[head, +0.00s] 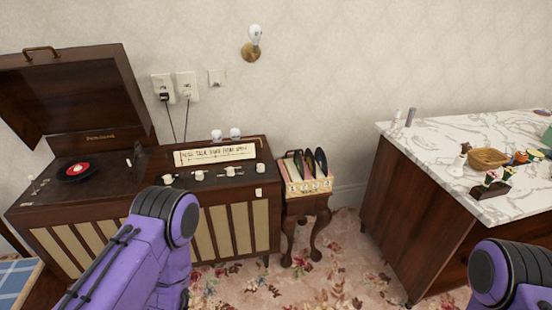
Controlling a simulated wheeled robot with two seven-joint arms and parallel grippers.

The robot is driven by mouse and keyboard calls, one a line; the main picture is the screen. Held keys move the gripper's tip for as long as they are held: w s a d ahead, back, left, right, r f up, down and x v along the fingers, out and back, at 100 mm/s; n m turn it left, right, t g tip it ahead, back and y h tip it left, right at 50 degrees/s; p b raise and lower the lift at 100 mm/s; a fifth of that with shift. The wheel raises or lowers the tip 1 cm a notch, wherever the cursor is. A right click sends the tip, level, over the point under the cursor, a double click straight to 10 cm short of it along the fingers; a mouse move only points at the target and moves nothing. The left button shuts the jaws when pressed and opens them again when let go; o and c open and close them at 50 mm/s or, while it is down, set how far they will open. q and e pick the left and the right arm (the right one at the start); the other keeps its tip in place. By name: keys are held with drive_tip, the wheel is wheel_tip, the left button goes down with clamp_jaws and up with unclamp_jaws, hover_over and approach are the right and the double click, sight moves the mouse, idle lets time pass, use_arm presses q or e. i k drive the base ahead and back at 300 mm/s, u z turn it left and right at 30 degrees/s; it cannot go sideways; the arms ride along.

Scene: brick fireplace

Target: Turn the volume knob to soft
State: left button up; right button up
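A wooden record-player console (235,190) stands against the wall at the left. A row of several small white knobs runs along its top right part, including a left knob (168,179), a middle knob (230,171) and a right knob (260,169). Their markings are too small to read, so I cannot tell which is the volume knob or how it is set. My purple left arm rises in front of the console and hides part of its front. My purple right arm shows at the bottom right. Neither gripper is in view.
The console's left lid (65,90) stands open over a turntable with a record (76,171). A small stand with a record rack (305,188) is right of the console. A marble-topped cabinet (430,145) with small items stands further right. Floral carpet (335,270) lies between.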

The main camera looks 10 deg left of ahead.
sight(230, 170)
drive_tip(key=z, duration=0.25)
drive_tip(key=i, duration=0.9)
drive_tip(key=u, duration=0.25)
